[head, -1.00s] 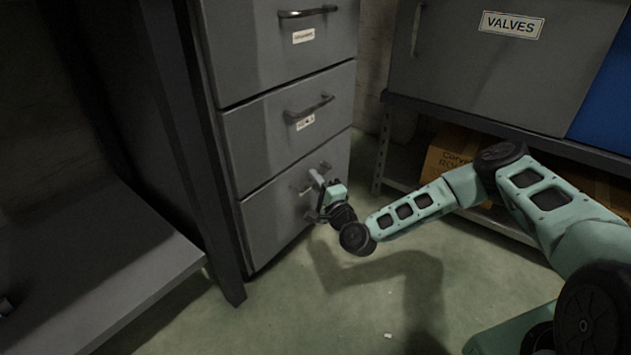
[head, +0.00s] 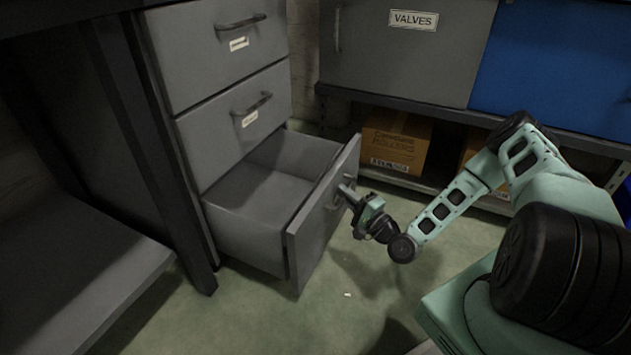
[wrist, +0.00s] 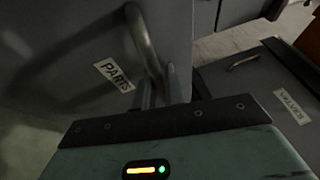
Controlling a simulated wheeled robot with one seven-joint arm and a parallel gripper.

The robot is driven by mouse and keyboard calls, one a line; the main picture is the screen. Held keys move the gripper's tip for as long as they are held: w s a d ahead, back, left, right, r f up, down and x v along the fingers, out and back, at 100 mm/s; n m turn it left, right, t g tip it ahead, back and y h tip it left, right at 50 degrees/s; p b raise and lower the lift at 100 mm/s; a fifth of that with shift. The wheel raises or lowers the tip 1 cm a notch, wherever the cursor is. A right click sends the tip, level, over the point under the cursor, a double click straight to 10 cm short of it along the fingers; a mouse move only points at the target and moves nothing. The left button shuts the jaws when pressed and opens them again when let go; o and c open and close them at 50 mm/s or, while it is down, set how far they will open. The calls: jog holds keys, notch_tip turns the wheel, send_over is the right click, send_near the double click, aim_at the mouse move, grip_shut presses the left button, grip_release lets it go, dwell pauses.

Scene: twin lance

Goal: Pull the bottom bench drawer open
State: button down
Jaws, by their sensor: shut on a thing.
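The bottom bench drawer (head: 318,222) stands pulled well out of the grey cabinet in the head view, and its inside looks empty. My gripper (head: 348,192) is at the drawer's front, shut on the bottom drawer's handle. In the wrist view the curved metal handle (wrist: 146,45) runs down to my gripper's fingers (wrist: 160,92). A label reading PARTS (wrist: 115,75) is on the drawer front beside the handle.
The middle drawer (head: 235,122) and top drawer (head: 220,45) above are shut. A dark table leg (head: 150,150) stands left of the cabinet. A shelf with a cardboard box (head: 395,142) and a VALVES cabinet (head: 400,55) are behind.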

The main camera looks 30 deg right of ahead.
jog(key=s+d, duration=0.4)
jog(key=s, duration=0.2)
jog(key=shift+p, duration=0.45)
jog(key=c, duration=1.8)
grip_release()
jog(key=shift+d, duration=0.1)
jog(key=p+v, duration=0.5)
jog(key=v, duration=1.2)
jog(key=shift+s+d+f, duration=0.1)
jog(key=shift+f, duration=0.1)
